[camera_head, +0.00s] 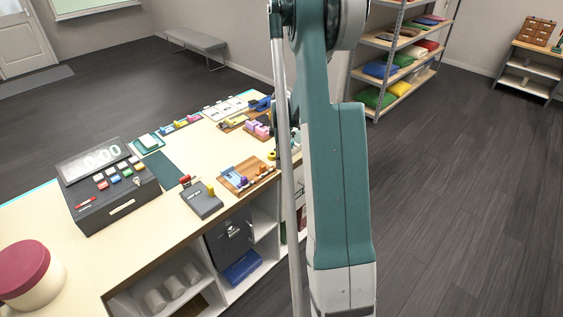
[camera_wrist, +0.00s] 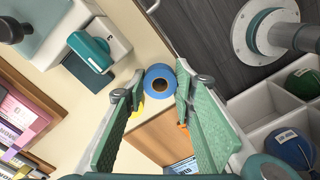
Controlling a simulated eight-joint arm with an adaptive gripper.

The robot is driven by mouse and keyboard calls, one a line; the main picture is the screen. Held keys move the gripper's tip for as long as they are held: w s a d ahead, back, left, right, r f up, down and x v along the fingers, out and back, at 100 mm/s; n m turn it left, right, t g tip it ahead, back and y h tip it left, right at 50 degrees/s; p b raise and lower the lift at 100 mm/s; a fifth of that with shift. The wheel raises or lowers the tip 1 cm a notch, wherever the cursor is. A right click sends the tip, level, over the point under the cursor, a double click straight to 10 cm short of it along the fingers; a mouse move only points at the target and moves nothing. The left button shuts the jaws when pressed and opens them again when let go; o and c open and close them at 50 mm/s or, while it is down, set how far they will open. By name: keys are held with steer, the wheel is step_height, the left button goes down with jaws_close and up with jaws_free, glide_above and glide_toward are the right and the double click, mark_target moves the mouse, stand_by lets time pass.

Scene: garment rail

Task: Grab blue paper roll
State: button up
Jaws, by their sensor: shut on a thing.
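The blue paper roll (camera_wrist: 160,73) shows end-on in the wrist view, a blue ring around a brown core with a dark hole. My gripper (camera_wrist: 160,82) has its green-padded fingers on both sides of it and is shut on it near the fingertips. The roll is at the tips, above or beside the counter edge; its exact height cannot be told. In the head view my arm stands in front of that area, and neither the roll nor my fingers can be made out.
The cream counter (camera_head: 190,150) holds a black cash register (camera_head: 105,185), a card terminal (camera_head: 201,200) and a wooden tray (camera_head: 246,176). A teal device (camera_wrist: 90,52) stands near the roll. A pole's round base (camera_wrist: 262,30) and open cubbies lie to the right in the wrist view.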

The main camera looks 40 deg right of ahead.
steer(key=shift+r, duration=0.15)
step_height(320, 180, up, 10)
stand_by(0.7)
